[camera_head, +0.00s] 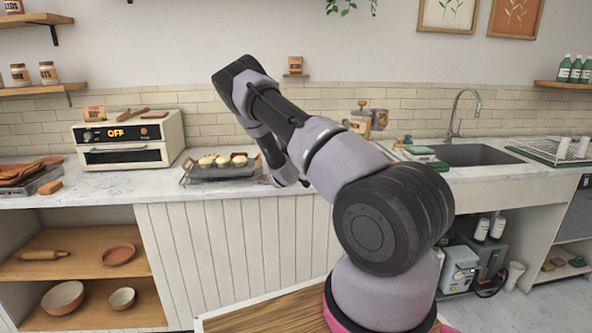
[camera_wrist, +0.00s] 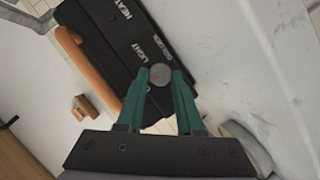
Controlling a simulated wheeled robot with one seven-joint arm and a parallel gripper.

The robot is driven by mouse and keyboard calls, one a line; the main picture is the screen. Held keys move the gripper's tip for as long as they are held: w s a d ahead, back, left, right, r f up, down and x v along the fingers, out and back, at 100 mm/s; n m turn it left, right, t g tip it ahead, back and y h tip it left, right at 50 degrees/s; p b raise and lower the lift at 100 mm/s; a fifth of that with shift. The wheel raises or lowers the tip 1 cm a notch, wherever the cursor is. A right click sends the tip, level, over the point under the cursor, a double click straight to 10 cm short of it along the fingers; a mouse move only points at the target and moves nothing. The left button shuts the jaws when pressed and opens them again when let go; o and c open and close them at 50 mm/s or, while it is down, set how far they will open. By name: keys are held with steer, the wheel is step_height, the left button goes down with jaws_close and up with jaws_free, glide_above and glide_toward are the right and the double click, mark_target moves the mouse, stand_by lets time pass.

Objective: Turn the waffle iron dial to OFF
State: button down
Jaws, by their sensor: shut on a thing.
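The waffle iron (camera_wrist: 110,30) shows in the wrist view as a black body with white lettering, including HEAT and LIGHT and a further word that is hard to read. Its dial (camera_wrist: 160,74) is a round grey knob near that lettering. My gripper (camera_wrist: 160,82) has its two teal fingers on either side of the dial and is shut on it. I cannot make out a pointer mark on the dial or read an OFF label. In the head view my arm hides the waffle iron and my gripper.
In the wrist view a brown bar (camera_wrist: 90,62) runs along the iron's side, with pale counter (camera_wrist: 215,50) to the right. In the head view a toaster oven (camera_head: 125,142) displaying OFF and a tray of baked goods (camera_head: 215,174) stand left of my arm; a sink (camera_head: 475,154) is right.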

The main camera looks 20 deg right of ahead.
steer(key=shift+n+h, duration=0.3)
steer(key=shift+n, duration=0.2)
steer(key=shift+f, duration=0.1)
steer(key=c, duration=0.5)
jaws_free()
steer(key=shift+c, duration=0.2)
steer(key=shift+a, duration=0.1)
steer(key=v, duration=1)
steer(key=shift+s+a, duration=0.2)
steer(key=shift+s, duration=0.1)
